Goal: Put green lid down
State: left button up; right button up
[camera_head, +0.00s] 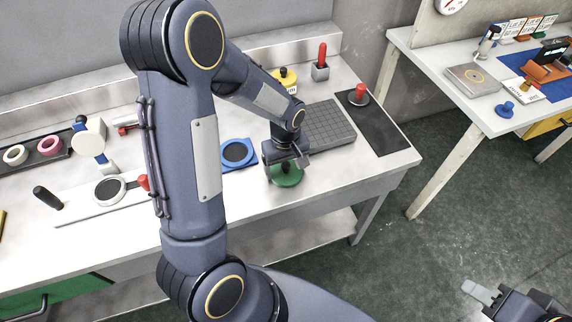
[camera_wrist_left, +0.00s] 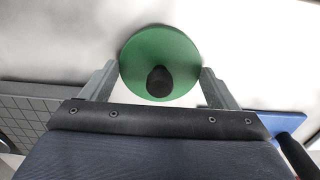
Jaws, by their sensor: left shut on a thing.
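The green lid (camera_head: 287,177) is a round disc with a black knob, near the front edge of the workbench (camera_head: 330,197). My left gripper (camera_head: 287,160) is right above it, pointing down. In the left wrist view the lid (camera_wrist_left: 182,62) sits between the two fingertips (camera_wrist_left: 160,72), which meet its rim on both sides. The gripper is shut on the lid. I cannot tell whether its underside touches the bench. My right gripper (camera_head: 482,293) is at the bottom right, away from the bench, mostly cut off; its opening is unclear.
A blue square plate with a dark disc (camera_head: 237,153) lies left of the lid. A grey gridded plate (camera_head: 328,123) and a black mat (camera_head: 383,132) bearing a red-knobbed piece (camera_head: 358,95) lie to the right. Bare bench shows in front of the gridded plate.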

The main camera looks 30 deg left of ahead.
aim_at(286, 164)
pick_arm(q)
jog(key=o, duration=1)
jog(key=shift+f, duration=0.1)
jog(key=shift+c, duration=0.2)
notch_tip(286, 164, up, 11)
jog(key=shift+r+p, duration=0.1)
jog(key=shift+p, duration=0.35)
jog(key=s+d+r+m+t+h, duration=0.1)
jog(key=s+d+r+m+t, duration=0.1)
jog(key=s, duration=0.6)
jog(key=s+d+r+m+t+h, duration=0.2)
jog(key=s+r+m, duration=0.3)
jog(key=s, duration=0.4)
jog(key=shift+s+r+m+t+h, duration=0.2)
jog(key=shift+s+m+t+h, duration=0.1)
jog(key=shift+m+t, duration=0.35)
jog(key=shift+d, duration=0.1)
